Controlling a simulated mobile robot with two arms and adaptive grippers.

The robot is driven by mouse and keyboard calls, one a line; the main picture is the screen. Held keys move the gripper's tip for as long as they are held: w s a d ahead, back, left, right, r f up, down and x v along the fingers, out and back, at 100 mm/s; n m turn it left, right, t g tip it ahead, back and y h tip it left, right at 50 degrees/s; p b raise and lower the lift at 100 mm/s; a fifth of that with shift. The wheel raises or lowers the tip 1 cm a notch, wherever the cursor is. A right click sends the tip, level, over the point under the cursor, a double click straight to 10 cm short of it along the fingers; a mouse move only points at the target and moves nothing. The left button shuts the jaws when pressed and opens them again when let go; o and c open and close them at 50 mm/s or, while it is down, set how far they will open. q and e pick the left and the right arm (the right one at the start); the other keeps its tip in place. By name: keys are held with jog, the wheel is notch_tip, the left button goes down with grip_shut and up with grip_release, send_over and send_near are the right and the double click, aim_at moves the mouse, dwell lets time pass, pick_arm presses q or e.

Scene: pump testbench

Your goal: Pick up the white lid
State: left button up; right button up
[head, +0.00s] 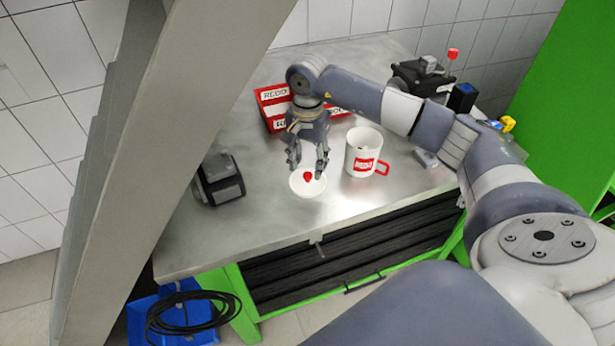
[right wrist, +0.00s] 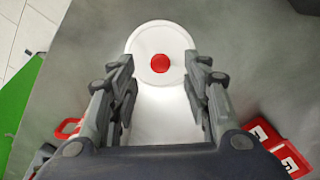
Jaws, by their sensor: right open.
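The white lid (head: 307,187) is a round disc with a red knob on the metal table, in front of the right gripper in the head view. In the right wrist view the lid (right wrist: 160,40) lies just beyond the fingertips, its red knob centred between them. My right gripper (head: 308,168) is open and points down over the back edge of the lid; its fingers also show in the right wrist view (right wrist: 160,75). Nothing is between the fingers that I can see as gripped. A white surface shows below the lid between the fingers. My left gripper is not in view.
A white mug (head: 362,150) with a red handle stands close to the right of the gripper. Red boxes (head: 273,98) lie behind it. A dark device (head: 219,180) stands at the left, and a black device (head: 420,75) at the back right. The table front is clear.

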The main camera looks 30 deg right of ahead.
aim_at(308, 174)
notch_tip(308, 174, down, 4)
jog(key=shift+r+p, duration=0.1)
jog(key=shift+p, duration=0.7)
jog(key=shift+c, duration=0.7)
jog(key=c, duration=0.8)
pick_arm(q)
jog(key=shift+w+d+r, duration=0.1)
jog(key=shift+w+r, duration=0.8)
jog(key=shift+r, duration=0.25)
pick_arm(e)
jog(key=shift+c, duration=0.2)
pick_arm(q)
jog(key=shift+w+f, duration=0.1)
